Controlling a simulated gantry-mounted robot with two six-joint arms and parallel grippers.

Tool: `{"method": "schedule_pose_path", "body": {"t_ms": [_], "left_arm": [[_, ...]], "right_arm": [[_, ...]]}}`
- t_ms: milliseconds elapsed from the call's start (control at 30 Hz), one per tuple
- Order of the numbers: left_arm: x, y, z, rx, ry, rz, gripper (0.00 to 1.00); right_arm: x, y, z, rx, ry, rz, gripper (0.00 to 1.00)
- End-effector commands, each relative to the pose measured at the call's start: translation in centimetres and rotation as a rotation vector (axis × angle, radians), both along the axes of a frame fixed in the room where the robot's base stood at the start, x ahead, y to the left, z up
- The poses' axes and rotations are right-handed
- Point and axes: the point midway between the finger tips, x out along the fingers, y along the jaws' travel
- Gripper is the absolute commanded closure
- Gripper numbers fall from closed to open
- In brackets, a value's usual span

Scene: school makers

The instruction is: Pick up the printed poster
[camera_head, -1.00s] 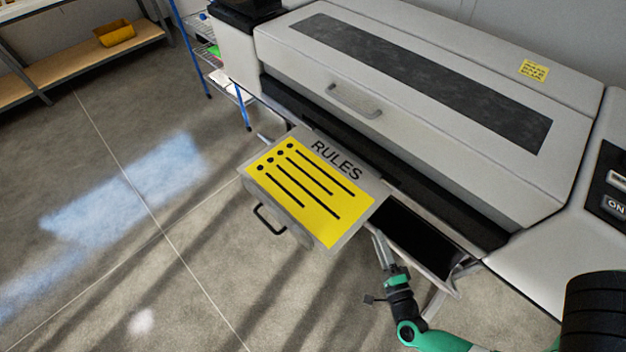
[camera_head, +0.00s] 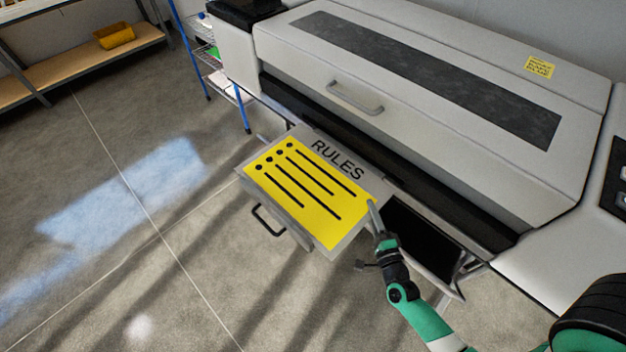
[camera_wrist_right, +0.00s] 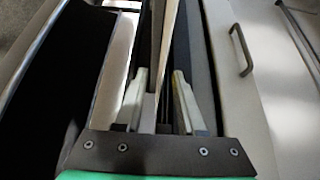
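The printed poster (camera_head: 318,205) is a yellow sheet with a grey border, the word RULES and black lines. In the head view it lies below the printer's front slot. My right gripper (camera_head: 373,210) is at the poster's right edge. In the right wrist view, the fingers of the right gripper (camera_wrist_right: 160,78) stand apart, and a thin sheet edge, apparently the poster (camera_wrist_right: 166,40) seen edge-on, runs between them. I see no clear grip on it. My left gripper is in neither view.
The large printer (camera_head: 420,90) fills the right and back. Below the poster is a grey unit with a black handle (camera_head: 268,220), also in the wrist view (camera_wrist_right: 241,50). A dark tray (camera_head: 425,238) lies right of the poster. Open floor (camera_head: 110,270) is at left.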

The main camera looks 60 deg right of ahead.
Motion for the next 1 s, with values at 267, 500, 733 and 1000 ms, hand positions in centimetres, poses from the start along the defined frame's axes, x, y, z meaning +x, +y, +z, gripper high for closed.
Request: {"method": "schedule_pose_path", "body": {"t_ms": [267, 500, 733, 1000], "left_arm": [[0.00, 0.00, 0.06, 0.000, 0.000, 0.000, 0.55], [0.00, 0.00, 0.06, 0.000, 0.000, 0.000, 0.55], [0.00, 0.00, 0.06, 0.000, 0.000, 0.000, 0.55], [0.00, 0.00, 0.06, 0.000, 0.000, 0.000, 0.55]], "right_arm": [[-0.02, 0.04, 0.02, 0.001, 0.001, 0.000, 0.83], [-0.03, 0.06, 0.01, 0.001, 0.001, 0.000, 1.00], [-0.03, 0.06, 0.01, 0.000, 0.000, 0.000, 1.00], [-0.03, 0.06, 0.02, 0.000, 0.000, 0.000, 1.00]]}}
